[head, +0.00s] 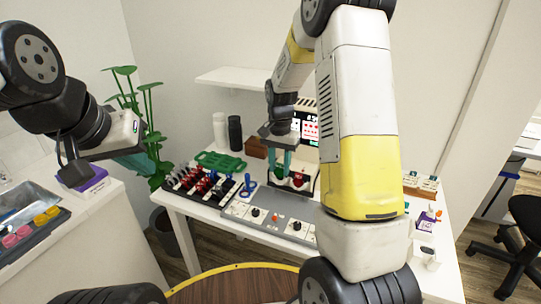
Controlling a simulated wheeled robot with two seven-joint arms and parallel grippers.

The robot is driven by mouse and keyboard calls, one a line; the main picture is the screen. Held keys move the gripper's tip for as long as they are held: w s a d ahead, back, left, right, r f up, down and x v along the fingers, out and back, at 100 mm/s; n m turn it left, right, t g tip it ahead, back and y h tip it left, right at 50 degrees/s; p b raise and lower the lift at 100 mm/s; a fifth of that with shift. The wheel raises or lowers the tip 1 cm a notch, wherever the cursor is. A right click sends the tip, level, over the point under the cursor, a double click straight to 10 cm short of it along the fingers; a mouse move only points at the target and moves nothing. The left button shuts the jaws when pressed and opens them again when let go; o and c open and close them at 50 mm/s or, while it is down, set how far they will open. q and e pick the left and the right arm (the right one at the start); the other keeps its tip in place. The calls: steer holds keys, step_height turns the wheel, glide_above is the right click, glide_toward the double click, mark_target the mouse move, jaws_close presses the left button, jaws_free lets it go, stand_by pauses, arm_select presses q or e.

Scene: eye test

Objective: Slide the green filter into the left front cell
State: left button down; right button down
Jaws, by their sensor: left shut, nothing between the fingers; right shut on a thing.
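A green frame-like piece (220,161) lies to the left of that gripper. My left gripper (146,164) is shut and empty, off to the left, away from the table's things.
A black rack (180,187) of red- and dark-handled pieces stands at the table's left, with a blue piece (249,186) beside it. A grey panel with knobs (270,218) lies in front. A purple box (427,222) is at right. My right arm hides the table's middle right.

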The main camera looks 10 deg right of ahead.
steer(key=shift+f, duration=0.9)
steer(key=c, duration=0.9)
jaws_free()
steer(key=shift+r, duration=0.15)
step_height(320, 180, up, 7)
steer(key=shift+r, duration=0.3)
